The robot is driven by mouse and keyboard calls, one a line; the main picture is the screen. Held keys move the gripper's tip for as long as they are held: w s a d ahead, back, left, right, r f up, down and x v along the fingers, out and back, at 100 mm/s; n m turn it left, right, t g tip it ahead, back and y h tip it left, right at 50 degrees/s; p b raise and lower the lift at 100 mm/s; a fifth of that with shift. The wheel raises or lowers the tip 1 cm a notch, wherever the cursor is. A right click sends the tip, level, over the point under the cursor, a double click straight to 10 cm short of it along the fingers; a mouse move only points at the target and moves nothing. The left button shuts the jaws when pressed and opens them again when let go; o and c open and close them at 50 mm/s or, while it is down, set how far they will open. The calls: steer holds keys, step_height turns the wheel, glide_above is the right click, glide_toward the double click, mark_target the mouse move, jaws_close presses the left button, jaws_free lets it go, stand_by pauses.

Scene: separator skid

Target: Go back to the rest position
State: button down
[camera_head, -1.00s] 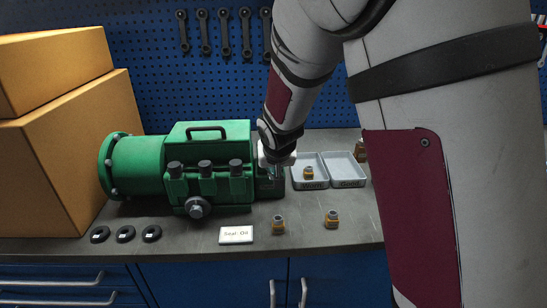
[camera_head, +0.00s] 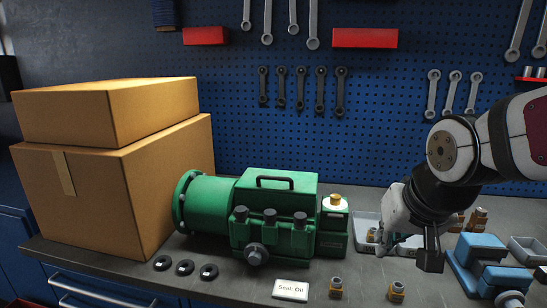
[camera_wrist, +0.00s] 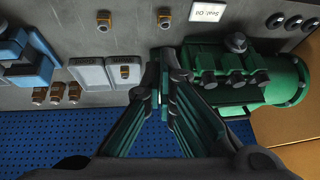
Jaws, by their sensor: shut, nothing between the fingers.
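My gripper (camera_head: 428,258) is shut and empty, pointing down above the bench right of the green separator (camera_head: 275,215). In the wrist view its fingers (camera_wrist: 165,60) are together with nothing between them. A white piece with a brass top (camera_head: 335,202) sits on the block at the separator's right end, apart from my gripper. The separator also shows in the wrist view (camera_wrist: 270,80). The grey trays (camera_head: 366,222) are partly hidden behind my gripper; in the wrist view a small brass fitting (camera_wrist: 124,71) lies in one tray (camera_wrist: 122,83).
Brass fittings (camera_head: 336,288) (camera_head: 397,291), a "Seal: Oil" card (camera_head: 290,289) and black rings (camera_head: 185,267) lie along the front edge. A blue vise (camera_head: 478,258) stands right of my gripper. Cardboard boxes (camera_head: 115,180) fill the left. A blue pegboard (camera_head: 375,110) closes the back.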

steer(key=s+r+n, duration=0.1)
steer(key=s+r, duration=0.2)
steer(key=s, duration=1)
steer(key=shift+s+a+n, duration=0.25)
steer(key=shift+s+n, duration=0.05)
steer(key=shift+s, duration=0.1)
